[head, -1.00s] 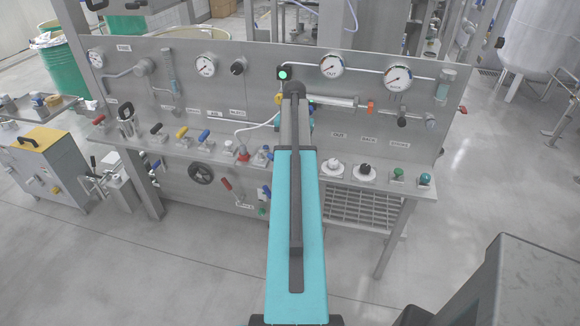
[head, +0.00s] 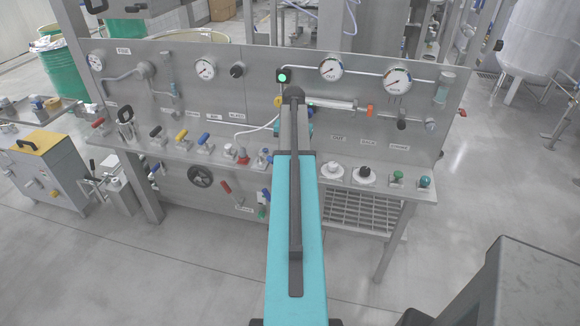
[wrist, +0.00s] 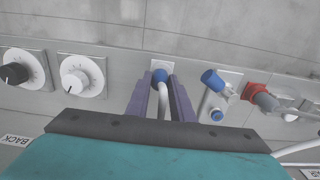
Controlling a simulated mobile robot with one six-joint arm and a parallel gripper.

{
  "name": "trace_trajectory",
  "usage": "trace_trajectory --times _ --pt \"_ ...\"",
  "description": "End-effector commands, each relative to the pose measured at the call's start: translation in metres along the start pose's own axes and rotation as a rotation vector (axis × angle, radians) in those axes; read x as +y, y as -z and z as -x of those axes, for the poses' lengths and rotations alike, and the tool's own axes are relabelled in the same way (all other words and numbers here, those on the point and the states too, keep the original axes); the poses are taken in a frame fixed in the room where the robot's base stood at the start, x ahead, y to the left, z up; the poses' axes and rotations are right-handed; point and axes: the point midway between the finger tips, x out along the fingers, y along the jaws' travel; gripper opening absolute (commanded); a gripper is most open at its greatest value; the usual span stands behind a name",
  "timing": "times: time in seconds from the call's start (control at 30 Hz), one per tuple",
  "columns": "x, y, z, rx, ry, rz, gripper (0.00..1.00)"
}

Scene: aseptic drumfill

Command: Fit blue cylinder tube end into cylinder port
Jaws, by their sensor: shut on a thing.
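The blue tube end (wrist: 160,75) shows in the wrist view at the tips of the two purple fingers of my gripper (wrist: 160,90). The fingers are shut on the pale tube just behind this end. The blue end points at a small pale square plate (wrist: 187,68) on the grey panel and overlaps it in the picture. I cannot tell whether it touches the plate or sits in an opening; the cylinder port is not clearly visible. In the head view my arm hides the gripper and the blue end. A thin white tube (head: 258,130) curves in from the left behind the arm.
The wrist view shows a blue-handled valve (wrist: 213,80) and a red fitting (wrist: 255,91) close on the right. White dial knobs (wrist: 82,76) lie on the left. In the head view a pale cylinder (head: 335,104) is mounted on the panel (head: 260,80) right of my arm.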

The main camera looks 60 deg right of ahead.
Motion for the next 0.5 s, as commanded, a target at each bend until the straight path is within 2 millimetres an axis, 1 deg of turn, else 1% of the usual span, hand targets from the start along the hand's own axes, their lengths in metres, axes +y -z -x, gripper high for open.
trace_trajectory --times 0.5 --pt "0.001 0.000 0.027 0.000 -0.001 -0.001 0.01"
